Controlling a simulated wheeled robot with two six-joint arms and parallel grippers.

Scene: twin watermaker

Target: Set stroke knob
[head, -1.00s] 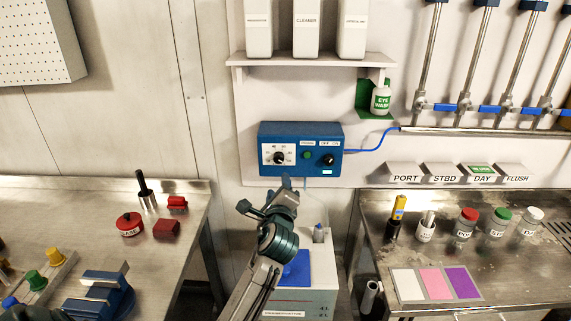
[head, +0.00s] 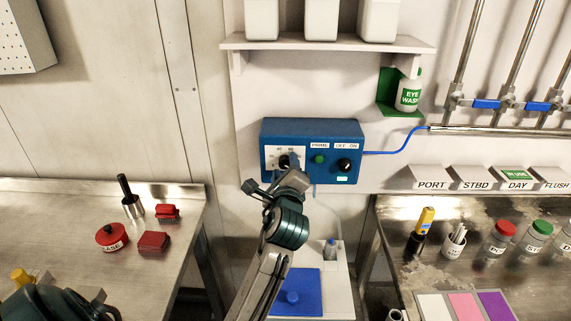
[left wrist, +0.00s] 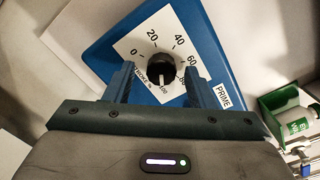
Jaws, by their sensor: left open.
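The blue control box (head: 340,132) hangs on the wall below the shelf. Its black stroke knob (left wrist: 161,68) sits on a white dial (left wrist: 148,36) marked from 0 to 100. In the left wrist view a pale mark on the knob's lower side points towards the 100 end. My left gripper (left wrist: 159,72) is open, with one finger on each side of the knob; I cannot tell whether they touch it. In the head view my left gripper (head: 287,172) covers the lower part of the dial. My right gripper is not in view.
A green button (head: 319,160) and a black OFF/ON switch (head: 345,165) sit right of the dial. A blue cable (head: 395,150) leaves the box. The shelf (head: 330,44) is above, and an eye wash bottle (head: 409,92) hangs at the right. Metal benches flank the gap below.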

